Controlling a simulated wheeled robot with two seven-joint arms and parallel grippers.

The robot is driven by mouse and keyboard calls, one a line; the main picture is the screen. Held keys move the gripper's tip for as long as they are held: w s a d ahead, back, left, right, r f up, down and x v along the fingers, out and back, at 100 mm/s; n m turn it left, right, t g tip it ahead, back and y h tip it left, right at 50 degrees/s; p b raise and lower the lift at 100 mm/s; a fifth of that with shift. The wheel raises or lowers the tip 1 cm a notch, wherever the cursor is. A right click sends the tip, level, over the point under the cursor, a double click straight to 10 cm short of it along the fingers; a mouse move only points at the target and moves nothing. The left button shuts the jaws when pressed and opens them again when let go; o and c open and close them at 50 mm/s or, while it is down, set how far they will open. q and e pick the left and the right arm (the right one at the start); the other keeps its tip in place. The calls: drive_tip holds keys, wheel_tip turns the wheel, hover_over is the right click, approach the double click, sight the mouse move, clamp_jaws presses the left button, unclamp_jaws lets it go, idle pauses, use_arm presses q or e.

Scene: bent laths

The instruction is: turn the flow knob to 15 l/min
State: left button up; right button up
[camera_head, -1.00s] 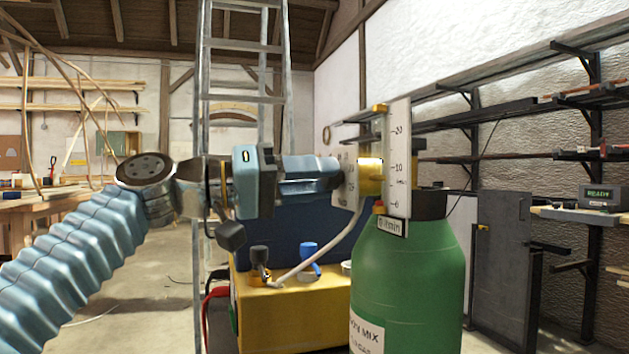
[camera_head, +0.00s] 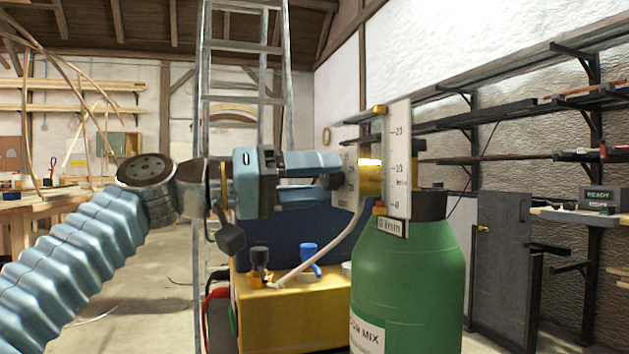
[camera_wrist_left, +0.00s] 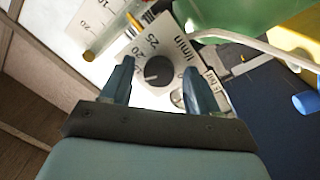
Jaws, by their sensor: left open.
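The flow knob (camera_wrist_left: 158,70) is a dark round knob with a pale mark, on a white dial plate (camera_wrist_left: 150,40) printed with numbers and l/min. In the head view the knob (camera_head: 333,182) shows small at the fingertips. My left gripper (camera_head: 338,172) is open, level with the knob. In the wrist view its fingers (camera_wrist_left: 160,66) stand on either side of the knob, with gaps; I cannot tell how deep they reach. A white scale plate (camera_head: 398,150) and a small label reading 0 l/min (camera_head: 391,227) are beside the brass regulator (camera_head: 370,178). My right gripper is not in view.
The regulator tops a green gas cylinder (camera_head: 408,280). A pale hose (camera_head: 325,253) runs from it to a yellow and blue machine (camera_head: 290,305) below my gripper. A ladder (camera_head: 243,60) stands behind, a workbench (camera_head: 60,200) at left, and wall racks (camera_head: 510,110) at right.

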use_arm(q)
drive_tip(key=b+v, duration=0.2)
drive_tip(key=v, duration=1.1)
drive_tip(key=shift+a, duration=0.45)
drive_tip(key=shift+s, duration=0.1)
